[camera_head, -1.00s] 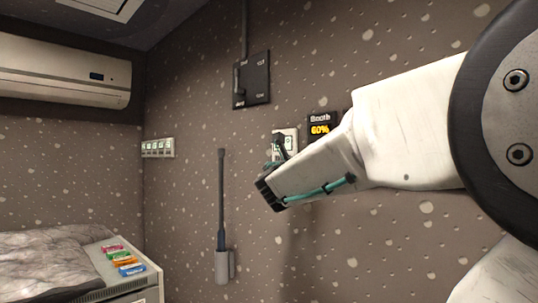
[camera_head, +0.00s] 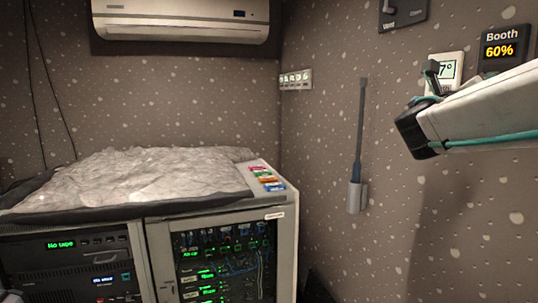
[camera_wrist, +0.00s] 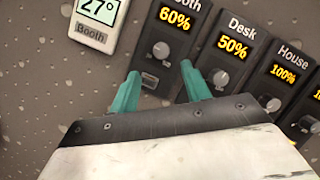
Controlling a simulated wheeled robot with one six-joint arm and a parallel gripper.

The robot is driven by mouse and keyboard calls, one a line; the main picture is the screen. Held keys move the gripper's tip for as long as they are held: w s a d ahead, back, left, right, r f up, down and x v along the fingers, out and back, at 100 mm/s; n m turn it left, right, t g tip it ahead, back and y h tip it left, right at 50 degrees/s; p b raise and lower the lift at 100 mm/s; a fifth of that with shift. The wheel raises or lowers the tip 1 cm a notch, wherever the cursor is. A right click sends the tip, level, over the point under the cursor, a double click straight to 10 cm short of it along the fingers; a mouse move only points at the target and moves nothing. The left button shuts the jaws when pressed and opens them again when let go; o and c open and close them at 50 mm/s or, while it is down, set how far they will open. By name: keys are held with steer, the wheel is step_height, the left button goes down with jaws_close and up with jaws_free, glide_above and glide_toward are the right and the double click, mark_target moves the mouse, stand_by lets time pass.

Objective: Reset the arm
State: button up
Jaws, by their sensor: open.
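My gripper (camera_wrist: 160,92) shows in the wrist view with two teal fingers spread apart and nothing between them. It is open in front of the wall, close to the lower part of the Booth fader panel (camera_wrist: 170,35), which reads 60%. The panel's knob sits just beyond and between the fingertips. In the head view my arm reaches in from the right, with my gripper (camera_head: 428,110) near the wall below the Booth display (camera_head: 502,48).
To the right in the wrist view are the Desk panel (camera_wrist: 232,48) at 50% and the House panel (camera_wrist: 285,75) at 100%. A thermostat (camera_head: 445,72) hangs beside the Booth display. A rack cabinet (camera_head: 285,225) with a grey cover stands left; the wall in between holds a stick-like holder (camera_head: 357,195).

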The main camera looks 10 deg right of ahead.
steer(key=s+a+f+m+g+y, duration=0.25)
steer(key=s+f+m+y, duration=0.25)
steer(key=f+m, duration=0.55)
steer(key=s+a+f+m+g+y, duration=0.2)
steer(key=s+f+m+g+y, duration=0.25)
steer(key=f+m, duration=0.6)
steer(key=s+a+f+m+y, duration=0.2)
steer(key=a+f+y, duration=0.1)
steer(key=a, duration=0.4)
steer(key=s+a+f+m+t+y, duration=0.1)
steer(key=s+a+f+m+y, duration=0.2)
steer(key=a, duration=0.5)
steer(key=s+a+f+m+y, duration=0.2)
steer(key=a+f+m+y, duration=0.1)
steer(key=a, duration=0.4)
steer(key=shift+s+a+f+t+y, duration=0.15)
steer(key=shift+a+f+t+y, duration=0.2)
steer(key=shift+f+y, duration=0.65)
